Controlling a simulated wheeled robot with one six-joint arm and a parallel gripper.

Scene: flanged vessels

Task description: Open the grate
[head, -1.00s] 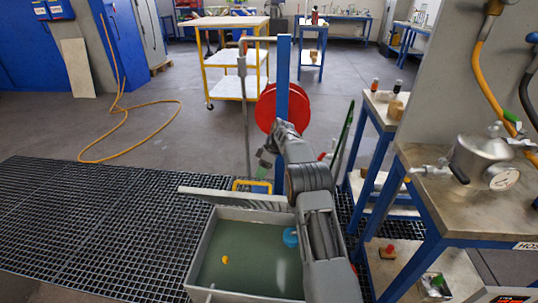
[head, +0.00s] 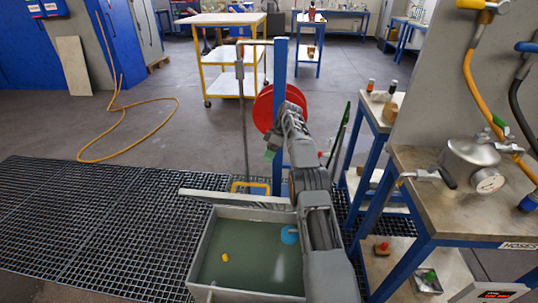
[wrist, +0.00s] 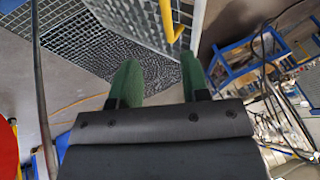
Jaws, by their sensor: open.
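A yellow handle (head: 250,187) stands behind the pale edge of a flat panel (head: 235,199) at the back of the grey tub; this panel appears to be the grate, seen nearly edge-on. In the wrist view the yellow handle (wrist: 168,20) shows at the top, beside grey grating (wrist: 135,18). My gripper (wrist: 160,82) has two green fingers, spread apart with nothing between them. The handle lies beyond the fingertips, apart from them. In the head view my gripper (head: 270,154) is above and slightly right of the handle, partly hidden by my arm.
The open tub (head: 215,270) holds greenish liquid with a yellow and a blue item. A blue post (head: 280,75) and red reel (head: 264,108) stand close to my gripper. A workbench (head: 430,205) with a metal vessel is at right. Dark floor grating (head: 90,215) at left is clear.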

